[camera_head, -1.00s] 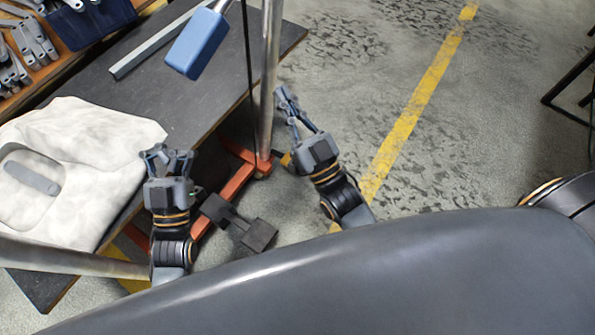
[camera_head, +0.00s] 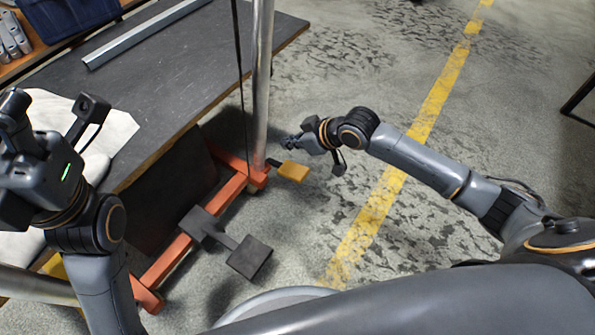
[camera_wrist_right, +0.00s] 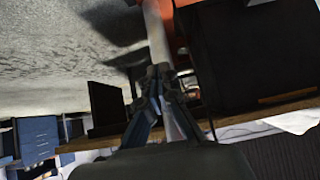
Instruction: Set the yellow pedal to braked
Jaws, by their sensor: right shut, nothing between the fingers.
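The yellow pedal (camera_head: 293,171) sticks out to the right from the end of an orange base bar (camera_head: 168,262), by the foot of a metal post (camera_head: 262,90). I cannot tell its exact tilt. My right gripper (camera_head: 291,141) is shut and empty, just above the pedal in the head view and pointing left towards the post. No contact with the pedal shows. In the right wrist view the right fingertips (camera_wrist_right: 160,75) are together in front of the post; I cannot make out the pedal there.
Dark double plates (camera_head: 250,257) on a bar stand beside the orange base. A dark workbench (camera_head: 180,75) fills the upper left, with a metal bar (camera_head: 140,37) and white cloth (camera_head: 115,130) on it. The floor (camera_head: 330,80) right of the post is clear.

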